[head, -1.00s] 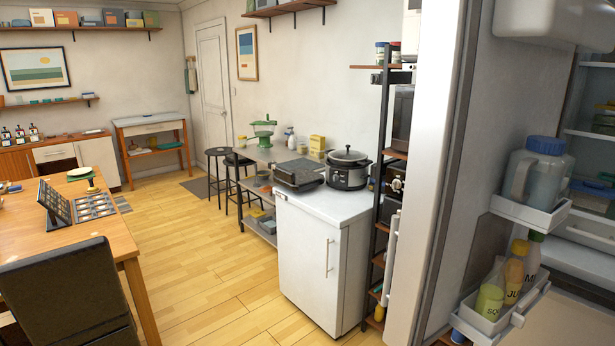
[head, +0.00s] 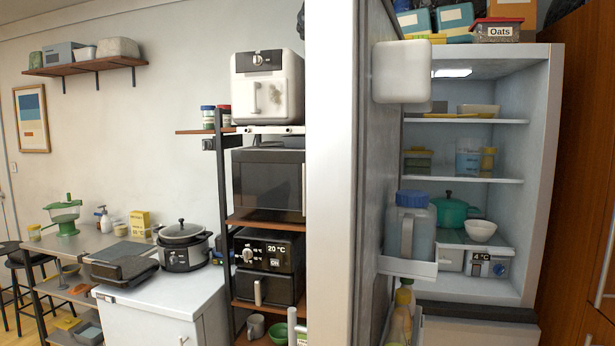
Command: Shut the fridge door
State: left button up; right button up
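The fridge door (head: 331,190) stands wide open, swung toward me, with its edge and its inner side facing me in the head view. Its inner shelves hold a blue-lidded jug (head: 410,228), several bottles (head: 401,318) and a white box-like bin (head: 401,72) near the top. The fridge body (head: 545,170) is right of the door, its interior lit and open to view. Its shelves hold a teal pot (head: 452,211), a white bowl (head: 481,231) and containers. Neither of my grippers shows in the head view.
Left of the door, a black rack (head: 222,240) carries a microwave (head: 268,185) and other appliances. A white cabinet (head: 150,318) bears a slow cooker (head: 183,247). Boxes sit on top of the fridge. A tall brown wooden cabinet (head: 585,150) stands close on the right.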

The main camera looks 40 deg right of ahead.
aim_at(363, 74)
jog(key=i+j+z, duration=0.4)
jog(key=j+z, duration=0.2)
jog(key=i+j+z, duration=0.15)
jog(key=z, duration=0.15)
jog(key=i+j+z, duration=0.1)
jog(key=j+z, duration=0.15)
jog(key=j, duration=0.25)
jog(key=z, duration=1)
